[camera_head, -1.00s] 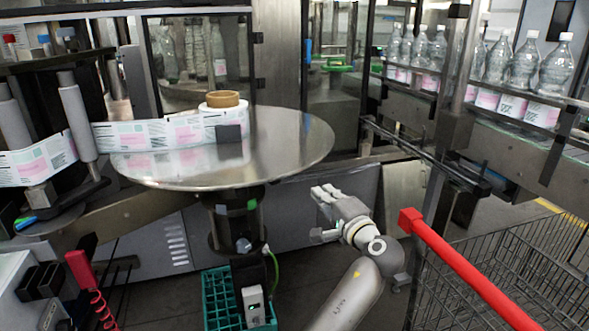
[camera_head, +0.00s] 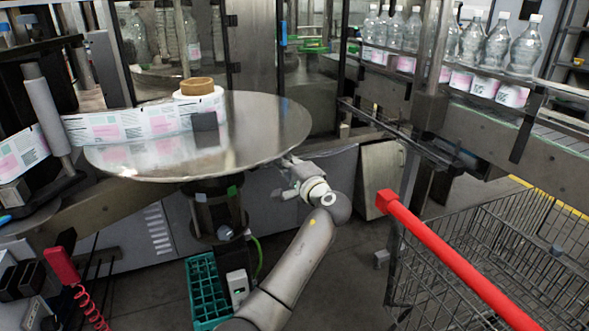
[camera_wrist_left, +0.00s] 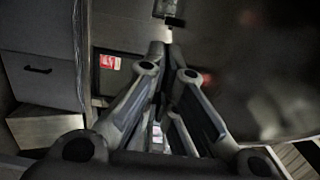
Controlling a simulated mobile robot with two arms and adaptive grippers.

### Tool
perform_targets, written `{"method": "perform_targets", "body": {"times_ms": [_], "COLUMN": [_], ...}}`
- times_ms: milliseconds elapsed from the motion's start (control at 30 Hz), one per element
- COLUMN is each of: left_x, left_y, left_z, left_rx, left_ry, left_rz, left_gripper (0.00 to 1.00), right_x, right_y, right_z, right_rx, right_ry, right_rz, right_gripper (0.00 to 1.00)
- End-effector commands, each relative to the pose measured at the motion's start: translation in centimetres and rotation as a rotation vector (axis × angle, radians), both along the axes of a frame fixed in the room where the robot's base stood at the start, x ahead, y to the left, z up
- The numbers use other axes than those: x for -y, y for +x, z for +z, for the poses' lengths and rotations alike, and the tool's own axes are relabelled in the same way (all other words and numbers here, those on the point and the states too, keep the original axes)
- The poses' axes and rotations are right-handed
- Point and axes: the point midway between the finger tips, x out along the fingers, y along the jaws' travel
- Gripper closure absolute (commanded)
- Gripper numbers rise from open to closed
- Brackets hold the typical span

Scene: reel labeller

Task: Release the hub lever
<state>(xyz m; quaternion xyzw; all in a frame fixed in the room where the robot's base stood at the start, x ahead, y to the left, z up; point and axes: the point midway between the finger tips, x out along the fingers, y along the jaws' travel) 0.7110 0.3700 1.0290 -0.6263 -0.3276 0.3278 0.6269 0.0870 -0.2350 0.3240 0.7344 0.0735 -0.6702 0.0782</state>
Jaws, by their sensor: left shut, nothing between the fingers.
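The round metal disc (camera_head: 255,135) carries a label reel with a tan core (camera_head: 197,87), its printed web (camera_head: 120,125) running off to the left. A dark square block (camera_head: 204,128) shows at the reel's front. Under the disc is a dark hub column (camera_head: 218,212) with small green and blue parts. I cannot tell which part is the hub lever. My left gripper (camera_head: 284,178) is just below the disc's right front edge, right of the column. In the left wrist view its fingers (camera_wrist_left: 166,62) converge, shut and empty. My right gripper is not in view.
A wire cart (camera_head: 490,255) with a red handle (camera_head: 450,255) stands at the right. A teal crate (camera_head: 203,290) is on the floor below the column. Bottles (camera_head: 490,45) line a conveyor at the back right. A red coiled-cord device (camera_head: 62,266) is at lower left.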

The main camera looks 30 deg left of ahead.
Motion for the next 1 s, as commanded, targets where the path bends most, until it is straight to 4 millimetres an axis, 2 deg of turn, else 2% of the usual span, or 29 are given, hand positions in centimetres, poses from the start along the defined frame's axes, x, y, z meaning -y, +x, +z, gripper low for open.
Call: {"method": "perform_targets", "body": {"times_ms": [33,67,200,400,867,1000], "left_x": [-1.0,-1.2,-1.4,-1.8,-1.9,-2.1], "left_y": [0.6,0.5,-1.4,-2.9,-3.3,-3.8], "left_z": [0.3,0.1,0.1,0.0,0.0,0.1], "left_rx": [-0.001,-0.001,-0.001,-0.001,0.0,-0.002], "left_ry": [0.001,-0.002,-0.001,-0.001,-0.001,-0.001], "left_rz": [0.004,0.001,0.001,0.001,0.0,-0.017], "left_gripper": [1.0,1.0,1.0,1.0,1.0,1.0], "right_x": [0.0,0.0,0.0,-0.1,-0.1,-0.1], "right_y": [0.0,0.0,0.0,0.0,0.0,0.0], "right_z": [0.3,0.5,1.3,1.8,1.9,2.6], "right_rx": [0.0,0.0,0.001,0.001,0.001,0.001], "right_ry": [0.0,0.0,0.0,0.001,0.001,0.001], "right_rz": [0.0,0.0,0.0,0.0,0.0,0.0], "right_gripper": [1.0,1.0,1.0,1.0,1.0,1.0]}}
